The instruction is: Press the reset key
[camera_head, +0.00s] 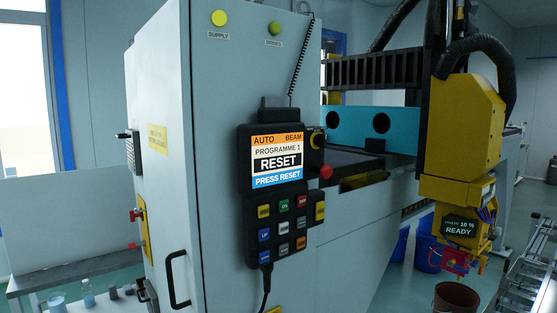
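A black control pendant (249,190) hangs upright on the front of a tall grey cabinet (225,130). Its lit screen (279,160) reads "AUTO BEAM", "PROGRAMME 1", "RESET" and "PRESS RESET". Below the screen is a keypad with several small coloured keys, among them a yellow key (264,211), a green key (284,206), a red key (302,201) and a blue key (264,235). The key labels are too small to tell which one is the reset key. A red knob (326,172) sticks out at the pendant's right. My gripper is not in view.
A yellow machine head (466,125) with a "READY" display (460,227) hangs at the right. A black handle (177,280) sticks out from the cabinet. A brown bucket (456,298) and a metal ladder-like frame (526,275) stand at lower right. A low bench (75,272) is at left.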

